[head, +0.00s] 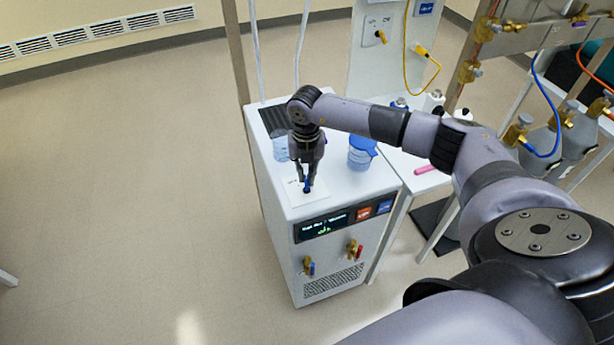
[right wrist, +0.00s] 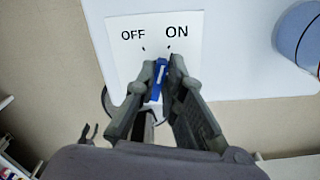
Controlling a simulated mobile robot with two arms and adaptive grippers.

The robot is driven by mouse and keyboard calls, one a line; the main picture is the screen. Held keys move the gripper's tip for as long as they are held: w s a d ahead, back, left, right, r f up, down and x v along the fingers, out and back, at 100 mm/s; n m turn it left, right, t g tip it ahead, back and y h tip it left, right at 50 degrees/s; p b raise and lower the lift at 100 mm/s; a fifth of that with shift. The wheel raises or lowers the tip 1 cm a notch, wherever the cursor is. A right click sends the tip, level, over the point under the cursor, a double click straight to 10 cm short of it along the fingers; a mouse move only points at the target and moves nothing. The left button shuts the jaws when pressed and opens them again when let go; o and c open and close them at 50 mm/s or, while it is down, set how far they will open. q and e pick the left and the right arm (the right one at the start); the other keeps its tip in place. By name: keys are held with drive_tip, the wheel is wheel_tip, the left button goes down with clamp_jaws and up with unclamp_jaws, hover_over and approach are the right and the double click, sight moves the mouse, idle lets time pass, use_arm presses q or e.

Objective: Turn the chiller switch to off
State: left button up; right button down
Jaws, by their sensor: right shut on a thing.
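The chiller (head: 285,245) is a white cabinet with a dark display (head: 323,225) on its front. On its top lies a white switch plate (head: 319,192); in the right wrist view the plate (right wrist: 185,22) reads OFF at left and ON at right. The blue switch handle (right wrist: 158,80) has a white line and leans slightly to the ON side in that view. My right gripper (right wrist: 166,62) is shut around the handle, its fingers hiding the handle's sides. In the head view my right gripper (head: 307,187) points down onto the plate. My left gripper is not in view.
A blue-lidded jar (head: 361,153) stands right of my right gripper on the chiller top, and a clear blue container (head: 280,148) stands behind it. A side table with a pink object (head: 425,169) adjoins at right. The floor at left is clear.

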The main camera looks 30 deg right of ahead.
sight(305, 177)
drive_tip(key=shift+w+a+n+b, duration=0.15)
drive_tip(key=shift+n+b, duration=0.85)
drive_tip(key=shift+n, duration=0.6)
drive_tip(key=shift+r, duration=0.1)
drive_tip(key=c, duration=1.7)
unclamp_jaws()
wheel_tip(305, 177, up, 12)
drive_tip(key=shift+f, duration=0.1)
